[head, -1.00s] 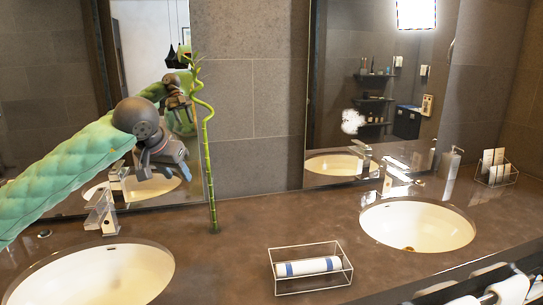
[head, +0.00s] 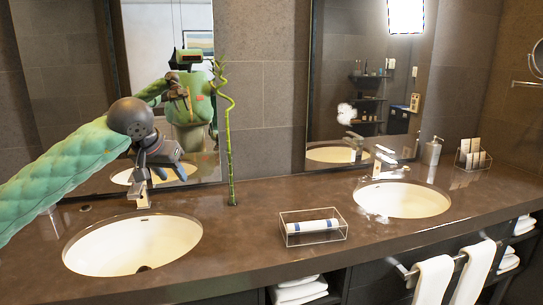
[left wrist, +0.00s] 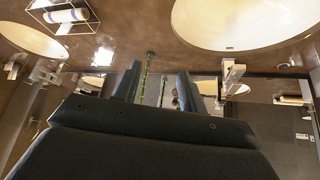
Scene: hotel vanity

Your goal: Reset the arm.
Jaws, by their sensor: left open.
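My left arm (head: 65,172) comes in from the left in green padding. My left gripper (head: 172,172) hangs in the air above the back of the counter, near the left faucet (head: 138,188) and left of the bamboo stalk (head: 230,150). In the left wrist view its two dark fingers (left wrist: 166,88) stand apart with nothing held between them; the bamboo (left wrist: 146,75) shows beyond the gap. My right gripper is in neither view, apart from what the mirror may reflect.
The brown counter (head: 270,205) holds a left basin (head: 130,245), a right basin (head: 405,200), a wire box with a rolled towel (head: 313,227), a soap dispenser (head: 432,151) and a card holder (head: 473,155). Mirrors stand close behind. White towels (head: 434,280) hang at the front right.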

